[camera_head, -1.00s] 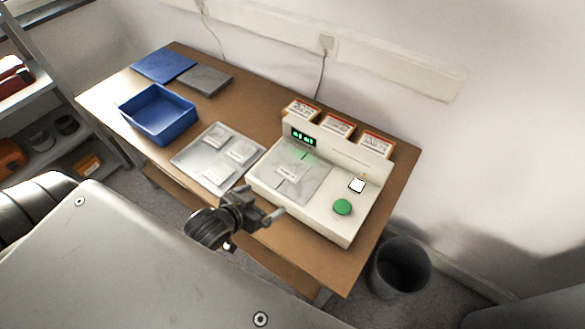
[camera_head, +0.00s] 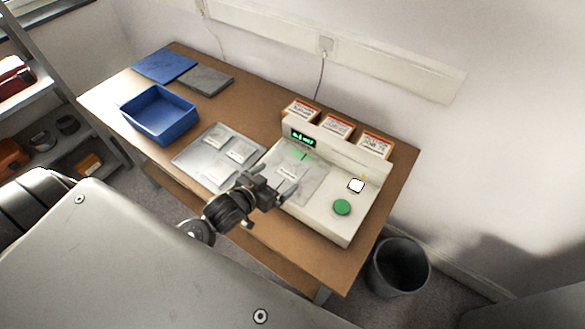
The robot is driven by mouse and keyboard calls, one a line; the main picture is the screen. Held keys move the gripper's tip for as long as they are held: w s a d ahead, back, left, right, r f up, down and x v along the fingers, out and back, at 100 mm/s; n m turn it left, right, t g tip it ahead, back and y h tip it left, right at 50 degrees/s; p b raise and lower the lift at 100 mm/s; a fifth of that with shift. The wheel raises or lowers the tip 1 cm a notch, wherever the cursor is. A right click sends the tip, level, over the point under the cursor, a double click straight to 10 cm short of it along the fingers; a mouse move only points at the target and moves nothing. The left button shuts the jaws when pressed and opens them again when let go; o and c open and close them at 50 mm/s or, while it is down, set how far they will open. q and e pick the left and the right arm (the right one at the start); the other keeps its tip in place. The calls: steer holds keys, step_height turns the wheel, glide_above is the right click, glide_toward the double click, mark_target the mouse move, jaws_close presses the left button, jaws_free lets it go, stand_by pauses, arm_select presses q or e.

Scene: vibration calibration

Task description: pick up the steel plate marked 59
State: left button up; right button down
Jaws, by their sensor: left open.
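Small pale steel plates lie on a silver tray (camera_head: 184,159): one at the back (camera_head: 219,137), one at the right (camera_head: 239,151) and one at the front (camera_head: 220,176). Another small plate (camera_head: 288,173) lies on the grey pad of the white machine (camera_head: 318,226). The marks on the plates are too small to read, so I cannot tell which is 59. My left gripper (camera_head: 275,178) is open and empty. In the picture it is at the machine's front left, with its fingers beside the plate on the pad. My right gripper is out of view.
The machine has a green button (camera_head: 342,207), a lit display (camera_head: 302,138) and several labelled boxes (camera_head: 336,125) behind it. A blue bin (camera_head: 158,115) and blue and grey mats (camera_head: 206,79) are at the table's left. A waste bin (camera_head: 399,265) stands on the floor at right.

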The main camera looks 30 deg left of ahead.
mark_target(292, 169)
arm_select(q)
steer(key=shift+w+d+p, duration=0.15)
steer(key=shift+w+p, duration=0.15)
steer(key=shift+w, duration=0.05)
steer(key=x, duration=0.1)
steer(key=p+x, duration=0.1)
steer(key=x, duration=0.1)
steer(key=shift+w+d, duration=0.3)
steer(key=shift+w, duration=0.05)
steer(key=shift+w+f, duration=0.25)
steer(key=shift+w, duration=0.1)
steer(key=shift+s, duration=0.1)
steer(key=shift+c, duration=1.1)
steer(key=c, duration=1.2)
steer(key=shift+r, duration=0.1)
steer(key=shift+c, duration=0.5)
